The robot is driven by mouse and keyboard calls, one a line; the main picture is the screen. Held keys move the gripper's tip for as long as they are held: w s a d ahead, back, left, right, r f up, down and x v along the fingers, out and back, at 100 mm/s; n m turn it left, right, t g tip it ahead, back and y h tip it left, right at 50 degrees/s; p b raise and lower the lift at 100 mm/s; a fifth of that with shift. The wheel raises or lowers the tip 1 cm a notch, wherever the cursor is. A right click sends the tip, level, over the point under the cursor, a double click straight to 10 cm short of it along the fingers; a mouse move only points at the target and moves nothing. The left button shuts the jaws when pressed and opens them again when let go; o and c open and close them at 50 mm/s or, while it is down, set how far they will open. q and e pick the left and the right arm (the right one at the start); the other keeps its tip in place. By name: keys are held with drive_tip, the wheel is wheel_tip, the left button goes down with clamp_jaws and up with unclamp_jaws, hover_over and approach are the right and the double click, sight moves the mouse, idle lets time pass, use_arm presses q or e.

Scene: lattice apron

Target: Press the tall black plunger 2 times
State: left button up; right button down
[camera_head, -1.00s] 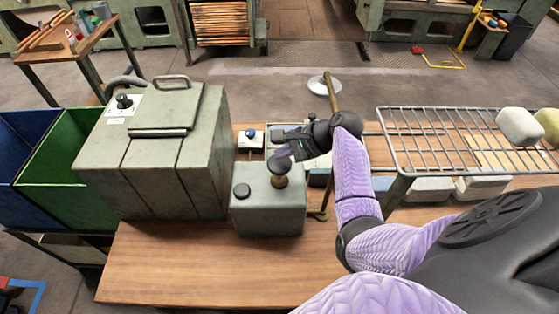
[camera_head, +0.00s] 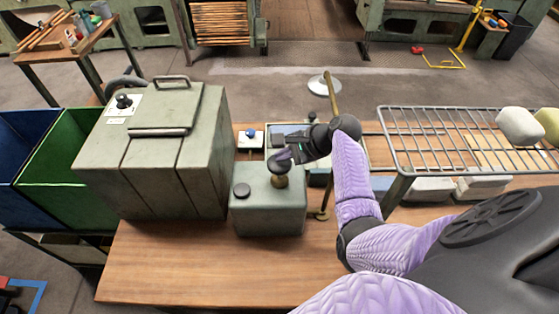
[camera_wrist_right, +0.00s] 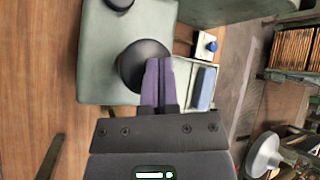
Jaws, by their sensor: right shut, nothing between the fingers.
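The tall black plunger (camera_head: 279,168) has a round black knob on a brass-coloured collar and rises from the top of a grey-green box (camera_head: 268,215). My left gripper is not in view.
A large green-grey cabinet (camera_head: 180,170) stands left of the box. A small white unit with a blue knob (camera_head: 250,134) is behind it. A wire rack (camera_head: 440,140) stands at the right. The front of the wooden table (camera_head: 200,270) is clear.

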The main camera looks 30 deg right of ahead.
sight(285, 163)
drive_tip(key=shift+s+f+b, duration=0.1)
drive_tip(key=shift+f+b, duration=0.7)
drive_tip(key=shift+f, duration=0.8)
idle(0.9)
drive_tip(key=shift+r, duration=0.1)
drive_tip(key=shift+r+p, duration=2.05)
drive_tip(key=shift+p, duration=0.45)
wheel_tip(285, 163, up, 5)
drive_tip(key=p, duration=0.6)
drive_tip(key=shift+r, duration=0.1)
idle(1.0)
